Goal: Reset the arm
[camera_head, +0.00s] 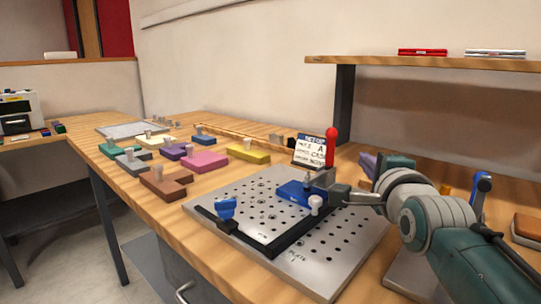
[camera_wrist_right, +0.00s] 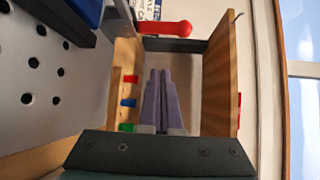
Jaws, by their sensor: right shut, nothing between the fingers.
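My right arm comes in from the right. Its purple-fingered gripper (camera_head: 368,164) is above the table, just right of the perforated metal plate (camera_head: 355,240) and behind my wrist joint. In the right wrist view the two fingers (camera_wrist_right: 163,75) lie together, shut with nothing between them. The red-handled clamp (camera_head: 331,148) stands upright at the plate's back right edge, left of the gripper and apart from it. Its red handle (camera_wrist_right: 165,28) also shows beyond the fingertips in the wrist view. A blue block (camera_head: 295,191) sits on the plate beside the clamp. My left gripper is not in view.
Several coloured blocks, including a brown one (camera_head: 166,184) and a yellow one (camera_head: 248,154), lie on the table to the left. A small sign (camera_head: 309,151) stands behind the plate. A blue-handled clamp (camera_head: 481,190) is at right, under the wooden shelf (camera_head: 430,64).

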